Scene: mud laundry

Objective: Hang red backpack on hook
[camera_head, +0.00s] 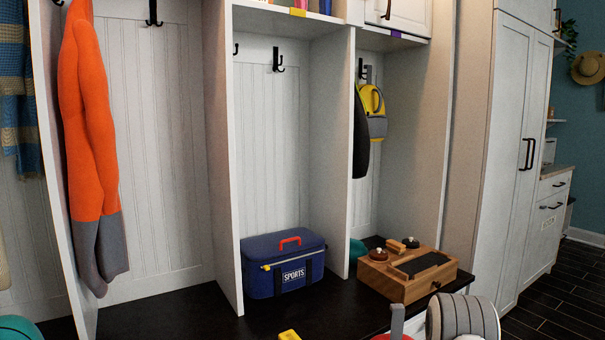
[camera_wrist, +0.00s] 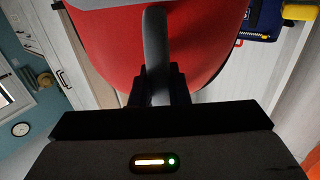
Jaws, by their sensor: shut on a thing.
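The red backpack (camera_wrist: 215,45) fills the upper middle of the wrist view. My gripper (camera_wrist: 158,82) is shut on its grey loop strap (camera_wrist: 155,40), with dark fingers on both sides. In the head view only a bit of red and a grey loop (camera_head: 397,318) show at the bottom edge; most of the backpack is out of frame. A black hook (camera_head: 278,60) on the middle cubby's back panel is bare. Another black hook (camera_head: 153,12) in the left cubby is also bare. The right cubby's hook (camera_head: 362,69) has a yellow and grey bag (camera_head: 373,110) by it.
A blue SPORTS bag (camera_head: 283,265) sits on the dark bench (camera_head: 340,310) below the middle hook. A wooden box (camera_head: 408,275) stands to its right. An orange and grey garment (camera_head: 88,130) hangs at left. White dividers (camera_head: 325,150) separate the cubbies. The middle cubby is clear above the bag.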

